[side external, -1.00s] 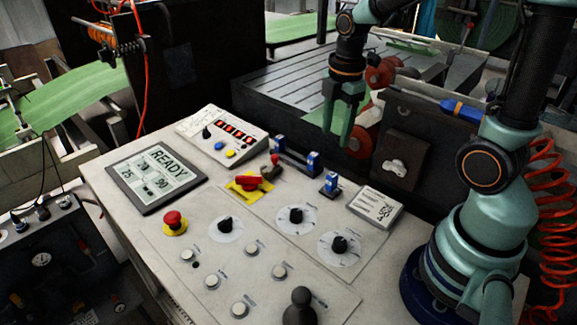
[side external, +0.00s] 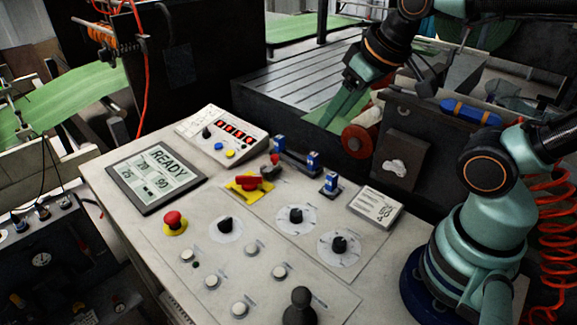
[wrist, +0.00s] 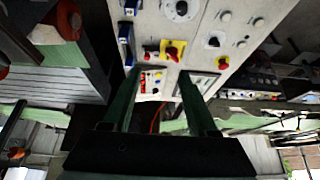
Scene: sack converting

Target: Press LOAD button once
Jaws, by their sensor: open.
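The control panel (side external: 140,235) carries several white push buttons, among them an upper left one (side external: 187,255), an upper right one (side external: 251,249) and a front one (side external: 240,308). Their labels are too small to read, so I cannot tell which is LOAD. My gripper (side external: 334,116) hangs beyond the panel's far edge, fingers tilted down and left, apart from every button. In the wrist view my gripper (wrist: 160,74) is open and empty. The counter box (wrist: 153,83) shows between its fingers, with white buttons (wrist: 242,44) farther off at upper right.
A red mushroom button (side external: 173,219), a yellow-red rotary switch (side external: 249,184), black knobs (side external: 296,214), blue-ended posts (side external: 313,160) and a black ball-topped lever (side external: 299,305) stand up from the panel. A READY display (side external: 157,178) lies at left. The air above the panel is clear.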

